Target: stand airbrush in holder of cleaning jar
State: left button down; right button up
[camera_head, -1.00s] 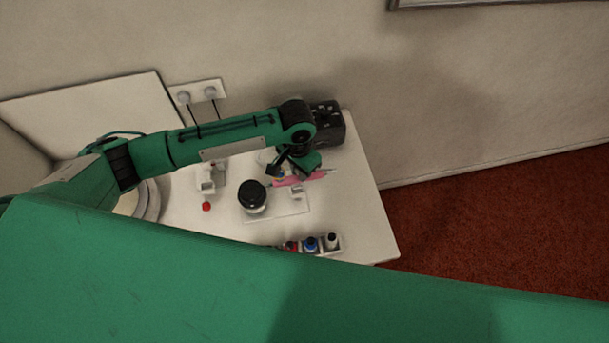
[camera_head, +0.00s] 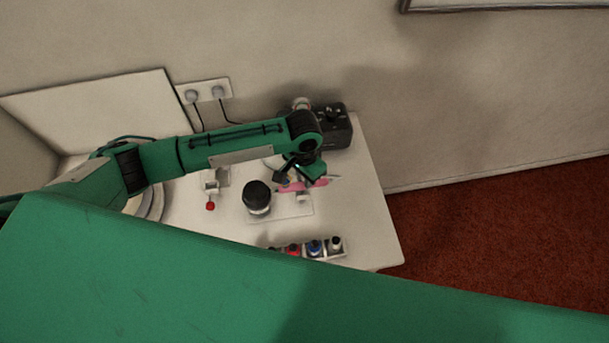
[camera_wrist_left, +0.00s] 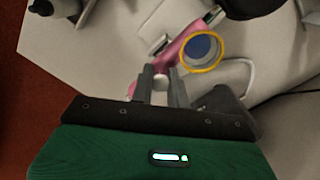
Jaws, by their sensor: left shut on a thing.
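The pink airbrush (camera_head: 318,182) lies roughly level across the far side of a white mat (camera_head: 270,214), its thin tip to the right. My left gripper (camera_head: 288,178) is shut on it. In the left wrist view the fingertips (camera_wrist_left: 161,78) meet at the pink body (camera_wrist_left: 186,42), beside a round cup (camera_wrist_left: 203,50) with a yellow rim and blue inside. The cleaning jar (camera_head: 257,197), with a black lid, stands upright on the mat, left of the airbrush. A small white piece (camera_head: 302,197), perhaps the holder, is just below the airbrush. My right gripper is out of view.
A rack of small bottles (camera_head: 325,250) stands at the table's near edge. A black box (camera_head: 336,128) stands at the back right. A white stand with a red ball (camera_head: 210,206) is left of the jar. The table's right side is bare.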

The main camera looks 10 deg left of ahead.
pick_arm(q)
jog(key=shift+f, duration=0.25)
jog(key=c, duration=1.3)
grip_release()
jog(key=r+b, duration=0.1)
jog(key=r, duration=0.6)
jog(key=r+b, duration=0.2)
jog(key=r, duration=0.4)
jog(key=shift+w+a+r, duration=0.15)
jog(key=shift+w+r, duration=0.05)
jog(key=shift+r, duration=0.15)
